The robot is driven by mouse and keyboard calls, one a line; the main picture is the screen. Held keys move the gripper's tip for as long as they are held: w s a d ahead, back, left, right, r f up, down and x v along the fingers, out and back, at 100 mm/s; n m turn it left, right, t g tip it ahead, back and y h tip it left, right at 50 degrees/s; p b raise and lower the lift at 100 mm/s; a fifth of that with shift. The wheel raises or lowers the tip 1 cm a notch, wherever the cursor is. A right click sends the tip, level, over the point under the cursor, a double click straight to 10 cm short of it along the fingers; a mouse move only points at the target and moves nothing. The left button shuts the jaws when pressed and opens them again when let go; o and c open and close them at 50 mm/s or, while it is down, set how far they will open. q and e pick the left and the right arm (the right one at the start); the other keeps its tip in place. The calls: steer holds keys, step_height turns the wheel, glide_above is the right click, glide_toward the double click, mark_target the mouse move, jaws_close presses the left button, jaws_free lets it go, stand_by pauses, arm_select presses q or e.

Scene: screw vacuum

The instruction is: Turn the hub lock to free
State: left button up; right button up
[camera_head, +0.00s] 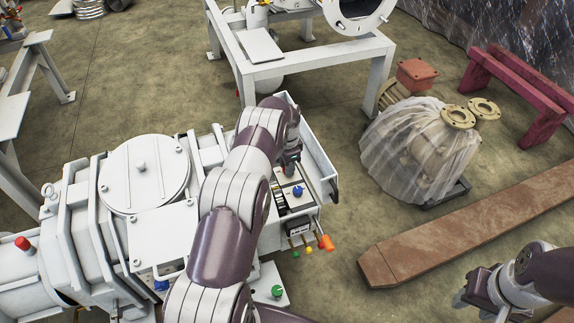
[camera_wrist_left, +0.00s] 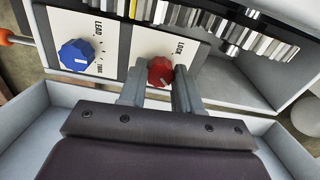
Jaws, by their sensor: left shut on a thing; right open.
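The hub lock is a red knob (camera_wrist_left: 160,71) on a white panel marked LOCK in the left wrist view. My left gripper (camera_wrist_left: 160,88) has one finger on each side of this knob and is shut on it. In the head view my left gripper (camera_head: 290,168) reaches down into the open box of the white machine (camera_head: 318,150), and it mostly hides the red knob. The exact setting of the knob is hard to read. My right gripper (camera_head: 468,297) is open and empty at the lower right, away from the machine.
A blue knob (camera_wrist_left: 77,55) on a panel marked LEAD sits beside the red one; it also shows in the head view (camera_head: 298,191). Metal gears (camera_wrist_left: 215,25) lie behind the panels. An orange-tipped handle (camera_head: 326,243) sticks out at the box's front. Wrapped parts (camera_head: 420,145) stand to the right.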

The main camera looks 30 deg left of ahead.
arm_select(q)
steer(key=shift+m, duration=1.2)
steer(key=o, duration=1.1)
steer(key=shift+c, duration=0.2)
steer(key=shift+r, duration=0.15)
step_height(320, 180, up, 12)
steer(key=p, duration=0.4)
steer(key=shift+r, duration=0.2)
